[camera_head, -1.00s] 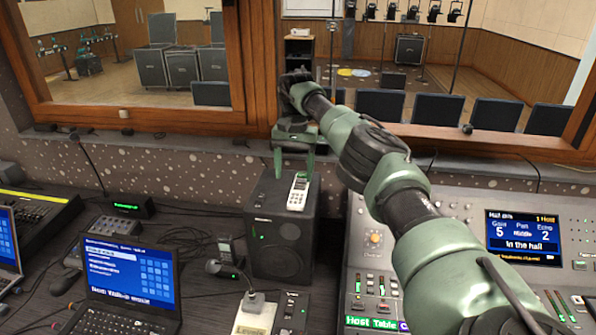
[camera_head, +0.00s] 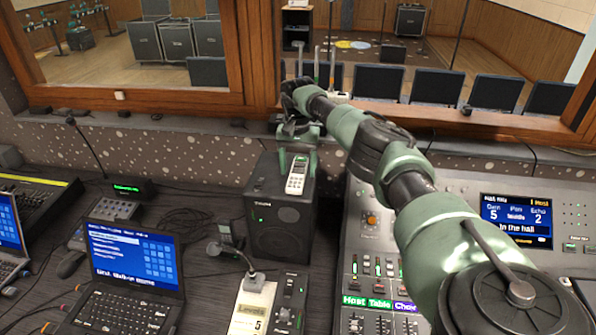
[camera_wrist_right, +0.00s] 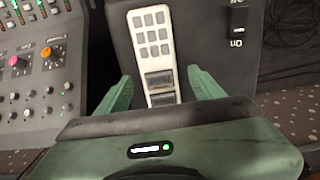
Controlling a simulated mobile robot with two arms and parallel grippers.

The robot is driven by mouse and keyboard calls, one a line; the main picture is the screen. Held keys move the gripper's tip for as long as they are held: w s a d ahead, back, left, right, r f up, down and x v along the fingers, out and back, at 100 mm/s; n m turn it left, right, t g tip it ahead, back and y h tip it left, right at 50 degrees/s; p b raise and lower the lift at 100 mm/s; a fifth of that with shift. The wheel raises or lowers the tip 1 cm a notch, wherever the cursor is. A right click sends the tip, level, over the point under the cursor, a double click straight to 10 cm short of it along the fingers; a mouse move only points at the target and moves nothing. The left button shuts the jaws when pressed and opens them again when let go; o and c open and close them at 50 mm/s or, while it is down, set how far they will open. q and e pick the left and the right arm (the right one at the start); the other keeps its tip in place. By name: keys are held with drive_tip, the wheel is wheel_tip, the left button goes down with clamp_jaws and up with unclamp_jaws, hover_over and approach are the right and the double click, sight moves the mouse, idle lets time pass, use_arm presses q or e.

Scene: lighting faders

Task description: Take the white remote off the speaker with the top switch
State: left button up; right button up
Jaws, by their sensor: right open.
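The white remote (camera_head: 296,174) lies flat on top of a black speaker (camera_head: 279,215). In the right wrist view the remote (camera_wrist_right: 153,42) shows grey buttons and two dark panels. Beside it, on the speaker top (camera_wrist_right: 195,40), is a black switch (camera_wrist_right: 238,18) with lettering. My right gripper (camera_head: 297,160) is open and empty over the speaker. In the wrist view its green fingers (camera_wrist_right: 162,85) stand on either side of the remote's near end, with a gap on each side. Whether the fingertips reach down to the remote's level I cannot tell. My left gripper is not in view.
A mixing console (camera_head: 375,270) stands right of the speaker under my right arm. In front of the speaker are a gooseneck microphone (camera_head: 232,255) and a small fader box (camera_head: 290,300). A laptop (camera_head: 130,265) is at the left. A wall ledge and window frame (camera_head: 180,95) rise behind.

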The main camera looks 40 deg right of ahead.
clamp_jaws()
